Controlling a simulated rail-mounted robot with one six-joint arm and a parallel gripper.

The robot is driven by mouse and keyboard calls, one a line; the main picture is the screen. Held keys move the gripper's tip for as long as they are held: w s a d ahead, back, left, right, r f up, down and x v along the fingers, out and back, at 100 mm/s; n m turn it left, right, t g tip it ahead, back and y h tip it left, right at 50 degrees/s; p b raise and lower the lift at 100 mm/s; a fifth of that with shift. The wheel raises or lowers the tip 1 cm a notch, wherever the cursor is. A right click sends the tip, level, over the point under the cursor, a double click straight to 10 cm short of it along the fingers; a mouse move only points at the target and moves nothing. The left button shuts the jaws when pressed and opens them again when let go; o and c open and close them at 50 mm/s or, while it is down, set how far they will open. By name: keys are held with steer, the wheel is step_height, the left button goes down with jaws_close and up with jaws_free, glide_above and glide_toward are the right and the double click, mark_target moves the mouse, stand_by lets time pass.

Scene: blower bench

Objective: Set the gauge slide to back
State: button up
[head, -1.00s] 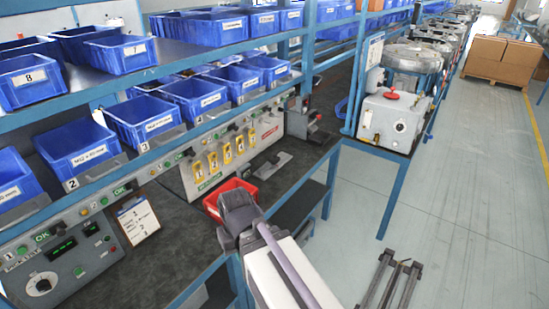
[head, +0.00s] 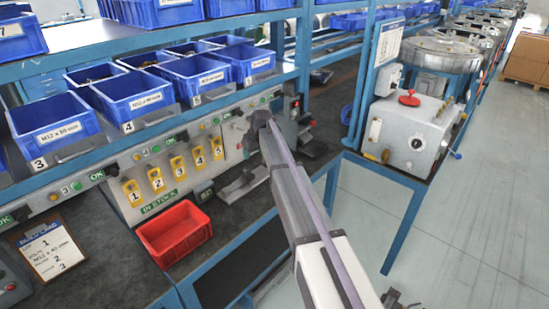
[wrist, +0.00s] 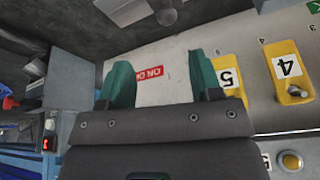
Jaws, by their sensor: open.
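I cannot tell for certain which part is the gauge slide. A grey device with a flat base (head: 243,188) lies on the bench below my gripper in the head view, partly hidden by my arm. A grey piece with a round knob (wrist: 165,14) shows at the top edge of the wrist view. A grey unit (head: 302,118) stands at the right end of the panel; a small red display (wrist: 46,143) shows at left in the wrist view.
Yellow numbered holders (head: 178,165) line the panel, close to my gripper's side. A red bin (head: 174,232) sits on the bench. Blue bins (head: 208,85) fill the shelf above.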

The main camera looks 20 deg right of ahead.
mark_target(247, 169)
steer(key=b+x, duration=0.6)
steer(key=x, duration=0.1)
steer(key=a+b+x, duration=0.1)
steer(key=b+x, duration=0.2)
steer(key=b, duration=0.1)
steer(key=shift+a+f, duration=0.1)
steer(key=shift+f, duration=0.25)
steer(key=shift+r, duration=0.15)
steer(key=shift+c, duration=0.4)
jaws_close()
